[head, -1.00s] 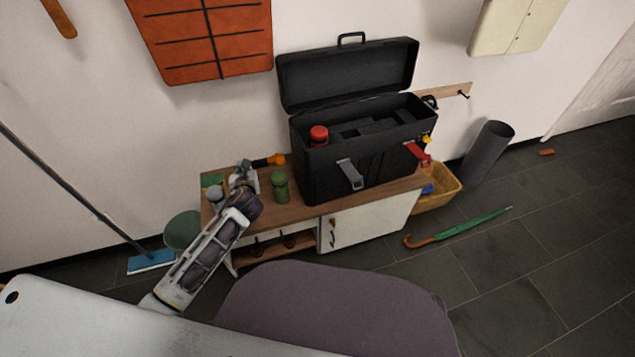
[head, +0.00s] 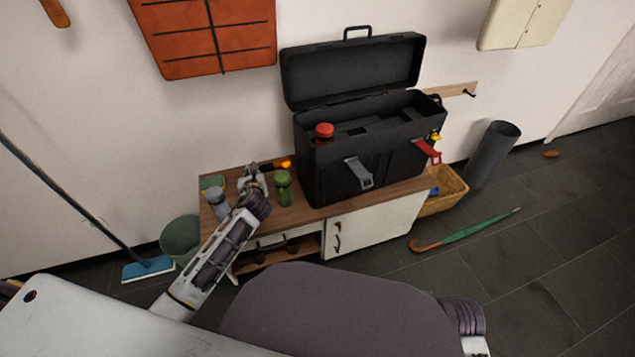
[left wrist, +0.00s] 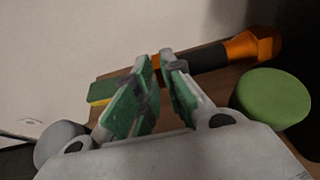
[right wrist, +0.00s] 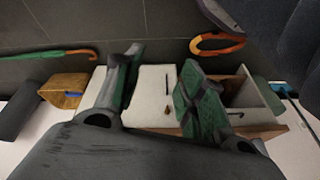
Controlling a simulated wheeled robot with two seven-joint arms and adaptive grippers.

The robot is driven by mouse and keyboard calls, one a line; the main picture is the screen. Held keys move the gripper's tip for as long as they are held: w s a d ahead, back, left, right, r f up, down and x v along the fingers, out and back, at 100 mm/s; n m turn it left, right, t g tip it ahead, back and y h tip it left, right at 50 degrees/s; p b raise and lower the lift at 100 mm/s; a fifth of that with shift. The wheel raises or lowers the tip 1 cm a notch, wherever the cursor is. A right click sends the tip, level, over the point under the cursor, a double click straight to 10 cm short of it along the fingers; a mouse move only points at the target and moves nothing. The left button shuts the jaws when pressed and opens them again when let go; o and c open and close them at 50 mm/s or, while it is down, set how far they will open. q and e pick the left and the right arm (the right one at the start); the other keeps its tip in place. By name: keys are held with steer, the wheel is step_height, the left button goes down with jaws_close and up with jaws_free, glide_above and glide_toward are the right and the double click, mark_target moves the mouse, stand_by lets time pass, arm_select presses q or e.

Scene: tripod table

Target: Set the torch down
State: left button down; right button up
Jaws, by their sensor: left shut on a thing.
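The torch, with a black handle and a flared orange head, shows in the left wrist view (left wrist: 243,48) and in the head view (head: 283,164). My left gripper (head: 253,176) is over the back left of the low cabinet (head: 305,212). The torch lies roughly level, head to the right. I cannot tell whether it touches the cabinet top. My right gripper (right wrist: 160,80) is open and empty, with the cabinet front beyond it.
A green canister (head: 284,188) stands right of my left gripper, a grey one (head: 218,202) left of it. A sponge (left wrist: 112,92) lies nearby. The open black toolbox (head: 365,160) fills the cabinet's right part. The wall is close behind.

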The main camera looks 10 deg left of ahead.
arm_select(q)
steer(key=shift+w+a+f+b, duration=0.15)
steer(key=shift+w+f+b, duration=0.1)
steer(key=shift+f+b, duration=0.25)
arm_select(e)
steer(key=shift+w+a+r, duration=0.1)
steer(key=shift+a+r, duration=0.05)
steer(key=shift+r, duration=0.3)
steer(key=shift+w+a+r, duration=0.1)
steer(key=shift+r, duration=0.35)
arm_select(q)
steer(key=shift+f, duration=0.15)
step_height(320, 180, down, 5)
steer(key=b, duration=0.3)
steer(key=shift+f, duration=0.55)
arm_select(e)
step_height(320, 180, down, 7)
steer(key=w+a+t+y, duration=0.1)
steer(key=a, duration=0.1)
steer(key=shift+a+f, duration=0.1)
